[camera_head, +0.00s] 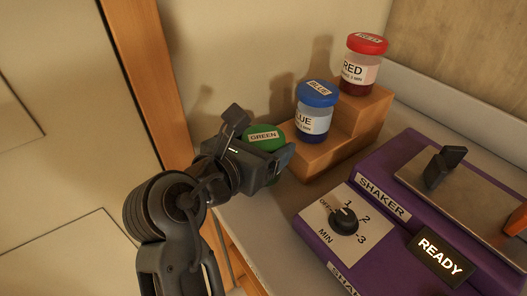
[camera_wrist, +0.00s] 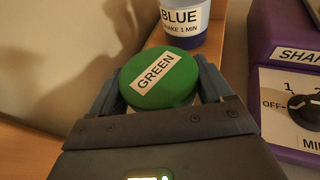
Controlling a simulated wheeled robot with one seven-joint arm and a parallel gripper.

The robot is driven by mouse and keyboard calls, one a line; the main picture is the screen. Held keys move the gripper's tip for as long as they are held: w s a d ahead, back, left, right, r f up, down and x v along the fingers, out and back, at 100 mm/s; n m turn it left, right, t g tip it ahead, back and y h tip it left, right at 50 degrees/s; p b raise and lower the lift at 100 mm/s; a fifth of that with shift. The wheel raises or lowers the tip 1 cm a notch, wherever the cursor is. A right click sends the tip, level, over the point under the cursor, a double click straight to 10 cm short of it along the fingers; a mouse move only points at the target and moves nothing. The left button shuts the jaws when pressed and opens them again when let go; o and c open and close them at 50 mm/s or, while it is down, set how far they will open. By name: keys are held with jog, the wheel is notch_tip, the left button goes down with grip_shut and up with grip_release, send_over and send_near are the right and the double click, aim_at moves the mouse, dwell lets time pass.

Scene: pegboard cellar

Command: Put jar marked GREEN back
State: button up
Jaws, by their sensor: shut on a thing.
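The jar marked GREEN (camera_head: 266,134) has a green lid with a white label, and its body is mostly hidden behind my gripper. In the wrist view the green lid (camera_wrist: 158,80) sits between the two fingers. My gripper (camera_head: 262,160) is shut on this jar, to the left of the wooden stepped stand (camera_head: 345,135). The jar looks upright. I cannot tell whether its base touches a surface. The jar marked BLUE (camera_head: 314,112) stands on a lower step of the stand, and the jar marked RED (camera_head: 361,65) stands on a higher step.
A purple shaker (camera_head: 385,205) stands on the right, with a dial (camera_head: 344,219) pointing near OFF, a black clamp (camera_head: 444,166) and a READY display (camera_head: 440,258). A wall is close behind the stand. A wooden post (camera_head: 150,80) rises on the left.

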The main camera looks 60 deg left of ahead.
jog(key=shift+f, duration=0.95)
jog(key=o, duration=1.4)
jog(key=shift+f, duration=0.15)
jog(key=shift+c, duration=0.2)
jog(key=shift+s, duration=0.1)
jog(key=v, duration=1.2)
jog(key=shift+a, duration=0.1)
